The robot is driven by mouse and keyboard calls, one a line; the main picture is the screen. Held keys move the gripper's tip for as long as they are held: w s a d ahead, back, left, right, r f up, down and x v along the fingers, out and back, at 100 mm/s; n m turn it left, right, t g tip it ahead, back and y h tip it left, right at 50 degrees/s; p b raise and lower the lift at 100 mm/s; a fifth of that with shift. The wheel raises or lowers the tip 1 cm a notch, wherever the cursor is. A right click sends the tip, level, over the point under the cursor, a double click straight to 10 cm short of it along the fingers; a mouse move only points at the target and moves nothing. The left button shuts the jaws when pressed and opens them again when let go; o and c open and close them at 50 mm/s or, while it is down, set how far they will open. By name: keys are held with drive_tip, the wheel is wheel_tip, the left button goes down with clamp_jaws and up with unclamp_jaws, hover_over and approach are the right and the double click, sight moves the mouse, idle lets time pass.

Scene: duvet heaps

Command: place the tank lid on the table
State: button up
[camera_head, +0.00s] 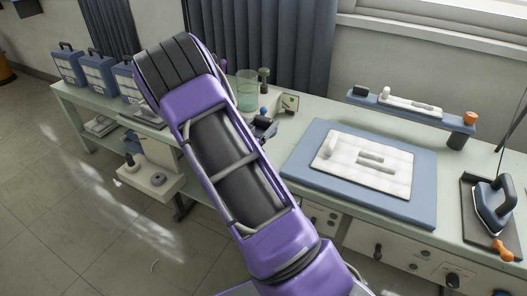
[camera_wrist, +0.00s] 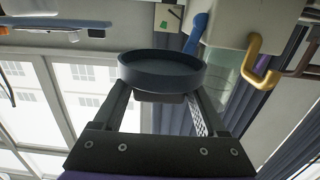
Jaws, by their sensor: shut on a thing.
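The tank lid (camera_wrist: 162,72), a round dark blue disc with a raised rim, is between the fingers of my gripper (camera_wrist: 163,98) in the wrist view. My gripper is shut on it and holds it up, clear of any surface that I can see there. In the head view my arm crosses the middle of the picture and the lid cannot be made out. The table (camera_head: 318,112) is a long pale green worktop running behind my arm.
A blue mat (camera_head: 425,199) with a white quilted pad (camera_head: 340,160) covers the middle right. A clear green cylinder (camera_head: 247,90) and blue cases (camera_head: 97,72) stand left. Bare worktop shows around the mat.

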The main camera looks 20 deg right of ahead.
wheel_tip(320, 180, down, 9)
drive_tip(key=shift+r+b, duration=0.1)
drive_tip(key=shift+b, duration=0.4)
drive_tip(key=shift+f, duration=0.3)
drive_tip(key=o, duration=1.3)
drive_tip(key=shift+r, duration=0.1)
drive_tip(key=shift+r, duration=0.15)
drive_tip(key=v, duration=1.2)
